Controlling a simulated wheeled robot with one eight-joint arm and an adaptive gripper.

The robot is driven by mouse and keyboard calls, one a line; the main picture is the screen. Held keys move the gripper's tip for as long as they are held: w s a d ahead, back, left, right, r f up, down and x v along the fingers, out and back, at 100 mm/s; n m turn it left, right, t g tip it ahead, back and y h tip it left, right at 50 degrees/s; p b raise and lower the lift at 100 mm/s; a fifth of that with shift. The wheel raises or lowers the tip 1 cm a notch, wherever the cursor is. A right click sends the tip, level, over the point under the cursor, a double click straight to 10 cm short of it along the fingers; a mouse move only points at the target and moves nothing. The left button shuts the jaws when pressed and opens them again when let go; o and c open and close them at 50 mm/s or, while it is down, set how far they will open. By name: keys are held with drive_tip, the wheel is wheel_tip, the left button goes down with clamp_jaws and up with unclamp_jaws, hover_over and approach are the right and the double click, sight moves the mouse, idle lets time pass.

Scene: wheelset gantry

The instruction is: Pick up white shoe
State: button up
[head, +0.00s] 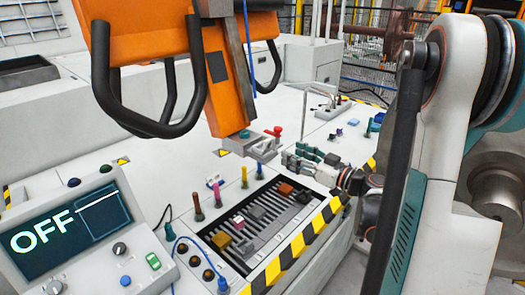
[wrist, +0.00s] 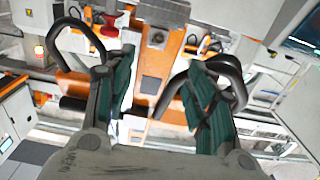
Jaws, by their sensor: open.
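I cannot make out a white shoe for certain. A small pale item (head: 247,247) lies on the dark slatted grille (head: 262,222) of the console in the head view; it is too small to tell if it is a shoe. My gripper (head: 291,157) is above the console's far right part, beyond the grille, with its teal fingers apart and nothing between them. In the wrist view my gripper (wrist: 160,72) also shows open and empty, facing orange and white machinery. No shoe shows there.
An orange arm with black handles (head: 152,50) hangs over the console, close to my gripper. Coloured upright knobs (head: 197,207) line the grille's left side. A screen reading OFF (head: 65,235) stands at lower left. A black and yellow striped edge (head: 300,245) borders the console.

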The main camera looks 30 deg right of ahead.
sight(269, 141)
drive_tip(key=b+x, duration=0.1)
drive_tip(key=x, duration=0.6)
drive_tip(key=shift+w+a+f, duration=0.1)
drive_tip(key=shift+w+a, duration=0.05)
drive_tip(key=shift+w, duration=0.1)
drive_tip(key=shift+d+r+b+x, duration=0.15)
drive_tip(key=shift+b+x, duration=0.15)
drive_tip(key=shift+x, duration=0.6)
drive_tip(key=shift+d+b+x, duration=0.1)
drive_tip(key=shift+b+x, duration=0.2)
drive_tip(key=shift+x, duration=0.55)
drive_tip(key=shift+d+r+b+x, duration=0.15)
drive_tip(key=shift+b+x, duration=0.15)
drive_tip(key=shift+x, duration=0.6)
drive_tip(key=shift+w, duration=0.1)
drive_tip(key=shift+c, duration=0.6)
clamp_jaws()
